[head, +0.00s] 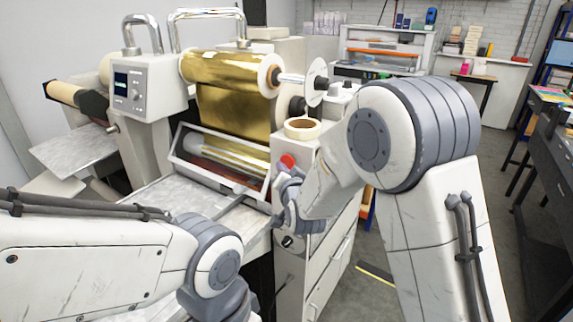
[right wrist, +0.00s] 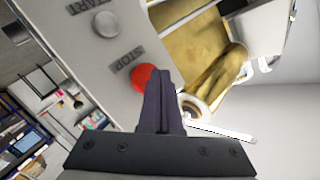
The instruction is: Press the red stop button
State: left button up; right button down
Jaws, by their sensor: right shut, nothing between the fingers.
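The red stop button (head: 287,161) sits on the light side panel of the foil machine, partly hidden by my right gripper in the head view. In the right wrist view the red button (right wrist: 142,76) shows beside a "STOP" label, with the fingertips of my right gripper (right wrist: 160,75) overlapping its right edge. I cannot tell whether they touch it. My right gripper (head: 288,180) is shut and empty. My left arm reaches in from the left; its gripper is not in view.
A grey start button (right wrist: 106,25) is on the same panel. A gold foil roll (head: 228,90) and a tape roll (head: 302,128) are close to the panel. A metal bed (head: 180,205) lies to its left. Open floor (head: 355,255) is to the right.

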jog(key=shift+w+d, duration=0.15)
jog(key=shift+w, duration=0.05)
jog(key=shift+w+d+b, duration=0.25)
jog(key=shift+w+b, duration=0.05)
jog(key=shift+w, duration=0.05)
dwell(0.8)
jog(key=shift+s+a, duration=0.1)
jog(key=shift+s+a+b, duration=0.3)
jog(key=shift+s+a, duration=0.1)
jog(key=shift+s, duration=0.2)
jog(key=shift+s+a+b, duration=0.25)
jog(key=shift+s+a, duration=0.5)
jog(key=shift+s, duration=0.3)
jog(key=shift+s+a+b, duration=0.25)
jog(key=shift+s+a, duration=0.45)
jog(key=shift+s, duration=0.3)
